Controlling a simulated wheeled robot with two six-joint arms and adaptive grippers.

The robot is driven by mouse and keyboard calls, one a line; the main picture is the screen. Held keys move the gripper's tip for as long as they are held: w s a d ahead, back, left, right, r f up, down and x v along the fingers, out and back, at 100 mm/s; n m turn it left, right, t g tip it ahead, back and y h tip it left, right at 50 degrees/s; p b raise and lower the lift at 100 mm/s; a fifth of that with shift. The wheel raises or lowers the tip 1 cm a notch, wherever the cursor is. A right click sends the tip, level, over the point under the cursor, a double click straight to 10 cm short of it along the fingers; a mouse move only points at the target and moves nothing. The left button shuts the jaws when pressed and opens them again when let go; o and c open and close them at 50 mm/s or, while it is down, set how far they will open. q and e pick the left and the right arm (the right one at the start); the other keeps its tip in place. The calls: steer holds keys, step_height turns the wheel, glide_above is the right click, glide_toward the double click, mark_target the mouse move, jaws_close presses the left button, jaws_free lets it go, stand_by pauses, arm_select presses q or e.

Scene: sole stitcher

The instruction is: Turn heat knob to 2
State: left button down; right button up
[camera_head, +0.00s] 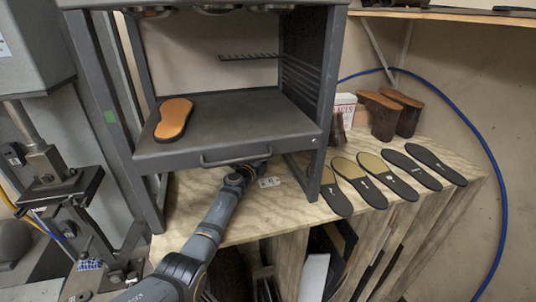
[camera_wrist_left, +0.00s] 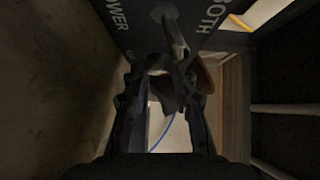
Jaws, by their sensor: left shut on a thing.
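The dark metal heater unit (camera_head: 225,125) stands on the plywood bench, with a front handle (camera_head: 235,158) on its shelf. My left arm reaches up from below, and my left gripper (camera_head: 255,170) is at the underside of the unit's front edge, mostly hidden in the head view. In the left wrist view my left gripper (camera_wrist_left: 168,62) is shut on a dark knob (camera_wrist_left: 176,38) below a panel (camera_wrist_left: 140,28). The panel carries the letters "OWER" and "BOTH". No number is readable, and the knob's setting cannot be told. My right gripper is not in view.
An orange-topped sole (camera_head: 173,119) lies on the unit's shelf. Several insoles (camera_head: 373,180) lie in a row on the bench (camera_head: 290,212) to the right, with brown boots (camera_head: 383,112) behind.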

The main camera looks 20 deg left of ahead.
arm_select(q)
steer(key=shift+r, duration=0.1)
steer(key=shift+r+p, duration=0.1)
steer(key=shift+p, duration=0.2)
steer(key=shift+r+m+g+p, duration=0.1)
steer(key=shift+m+g+p, duration=0.3)
steer(key=shift+m+p, duration=0.1)
steer(key=shift+m+g, duration=0.4)
steer(key=shift+w+d+r+m+g+y, duration=0.1)
steer(key=shift+r+m+g+y, duration=0.05)
steer(key=shift+m+g+y, duration=0.75)
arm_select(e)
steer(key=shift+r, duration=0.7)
arm_select(q)
steer(key=c, duration=1.4)
jaws_free()
steer(key=shift+o, duration=0.2)
